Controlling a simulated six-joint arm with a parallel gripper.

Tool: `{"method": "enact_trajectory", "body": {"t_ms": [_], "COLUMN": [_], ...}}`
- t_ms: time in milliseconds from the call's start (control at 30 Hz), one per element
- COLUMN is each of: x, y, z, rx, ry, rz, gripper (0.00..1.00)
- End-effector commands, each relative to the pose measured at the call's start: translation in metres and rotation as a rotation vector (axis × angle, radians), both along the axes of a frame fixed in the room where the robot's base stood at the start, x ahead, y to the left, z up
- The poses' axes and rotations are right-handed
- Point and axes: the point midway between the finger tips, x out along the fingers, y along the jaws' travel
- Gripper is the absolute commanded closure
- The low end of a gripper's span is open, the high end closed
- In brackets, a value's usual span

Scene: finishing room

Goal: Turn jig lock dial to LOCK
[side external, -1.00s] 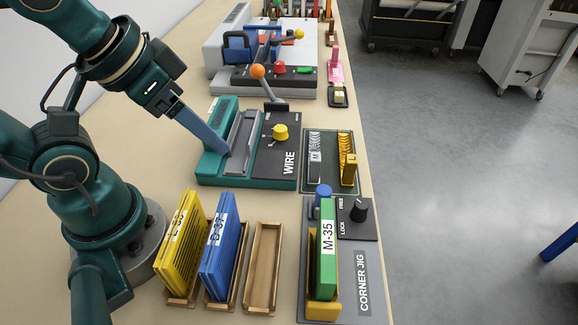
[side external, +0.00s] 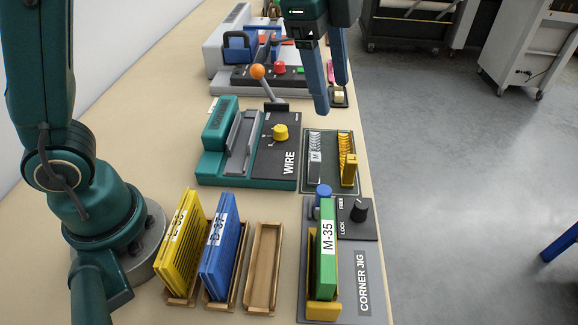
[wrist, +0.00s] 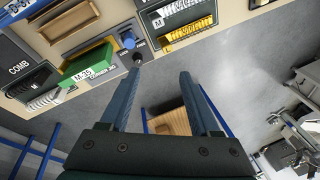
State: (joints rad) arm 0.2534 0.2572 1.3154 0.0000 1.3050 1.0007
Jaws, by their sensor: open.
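The jig lock dial is a black knob (side external: 358,211) on a dark plate marked FREE and LOCK, at the right edge of the table. Its exact pointing is too small to tell. It also shows in the wrist view (wrist: 138,59), just beyond my left fingertip. The corner jig (side external: 364,285) holds a green M-35 block (side external: 327,250) upright, with a blue knob (side external: 323,192) behind it. My gripper (side external: 332,98) is open and empty, in the air behind the dial and above it. In the wrist view my two fingers (wrist: 161,73) are spread apart.
A teal WIRE machine (side external: 245,185) with a yellow knob (side external: 281,132) stands left of a dark tray (side external: 318,186) of small parts. Yellow (side external: 182,245) and blue (side external: 219,250) blocks stand in wooden holders beside an empty holder (side external: 264,265). Open floor lies right of the table.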

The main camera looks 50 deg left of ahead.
Motion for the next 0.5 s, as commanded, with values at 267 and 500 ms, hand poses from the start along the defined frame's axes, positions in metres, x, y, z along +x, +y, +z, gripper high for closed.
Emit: {"method": "enact_trajectory", "body": {"t_ms": [267, 500], "x": [0.028, 0.022], "y": [-0.054, -0.076], "z": [-0.069, -0.120], "rx": [0.067, 0.099], "ry": [0.130, 0.224], "rz": [-0.242, -0.303], "gripper": [0.37, 0.37]}}
